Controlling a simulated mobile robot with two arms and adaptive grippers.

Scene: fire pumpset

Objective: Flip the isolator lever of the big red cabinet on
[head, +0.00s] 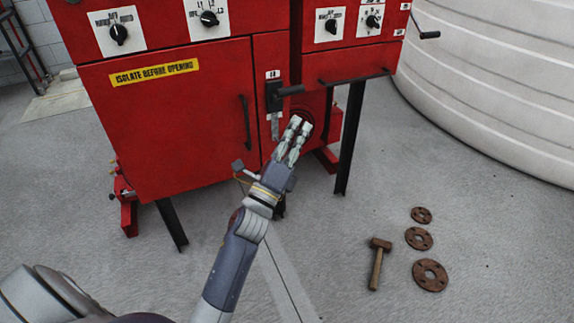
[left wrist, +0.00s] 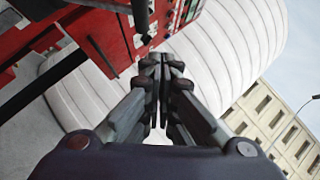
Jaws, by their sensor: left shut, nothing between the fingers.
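The big red cabinet (head: 175,125) stands at the upper left in the head view, with a yellow "ISOLATE BEFORE OPENING" label. The left wrist view shows the shut fingers (left wrist: 163,60) pointing past the red cabinet, seen at the upper left. My right gripper is not in view.
A black door handle (head: 245,122) is left of the lever. A black cabinet leg (head: 349,140) stands right of my gripper. A hammer (head: 377,262) and rusty flanges (head: 430,274) lie on the floor. A white tank (head: 490,90) fills the right.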

